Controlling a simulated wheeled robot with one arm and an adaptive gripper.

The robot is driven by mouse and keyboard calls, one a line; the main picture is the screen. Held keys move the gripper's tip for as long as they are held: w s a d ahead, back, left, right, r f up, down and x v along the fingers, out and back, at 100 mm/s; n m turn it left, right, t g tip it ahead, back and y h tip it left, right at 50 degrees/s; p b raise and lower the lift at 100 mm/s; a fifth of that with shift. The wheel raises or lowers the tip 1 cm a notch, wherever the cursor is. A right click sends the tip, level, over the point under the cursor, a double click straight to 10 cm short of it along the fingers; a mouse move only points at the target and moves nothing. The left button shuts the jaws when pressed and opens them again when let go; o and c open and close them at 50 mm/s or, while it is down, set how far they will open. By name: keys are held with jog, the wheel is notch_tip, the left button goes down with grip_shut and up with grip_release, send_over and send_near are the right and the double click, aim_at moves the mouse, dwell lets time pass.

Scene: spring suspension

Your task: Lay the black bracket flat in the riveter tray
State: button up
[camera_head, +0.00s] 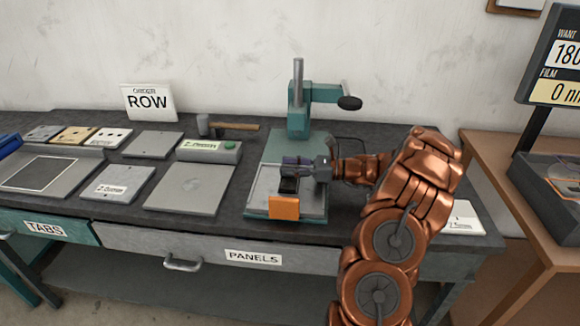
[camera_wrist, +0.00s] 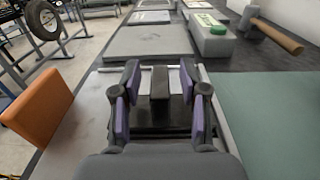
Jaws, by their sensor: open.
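The black bracket (camera_head: 288,185) is in the riveter tray (camera_head: 262,190), at the front of the green riveter (camera_head: 300,115). In the wrist view the bracket (camera_wrist: 160,88) shows as a dark piece between the two purple-padded fingers, with gaps at both sides. My gripper (camera_head: 296,166) is open around it, reaching in low from the right. In the wrist view, my gripper (camera_wrist: 160,100) hides part of the tray (camera_wrist: 100,95) and the bracket's near end. I cannot tell if the bracket lies fully flat.
An orange block (camera_head: 284,207) stands at the tray's front edge. A hammer (camera_head: 225,126), a green-topped grey box (camera_head: 208,151) and flat grey panels (camera_head: 187,188) lie to the left. A second table (camera_head: 480,150) with a display (camera_head: 556,65) is at the right.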

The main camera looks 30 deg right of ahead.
jog(key=shift+r, duration=0.25)
jog(key=b+v, duration=0.1)
jog(key=v, duration=0.6)
jog(key=shift+s+d+f, duration=0.1)
jog(key=shift+s+d, duration=0.1)
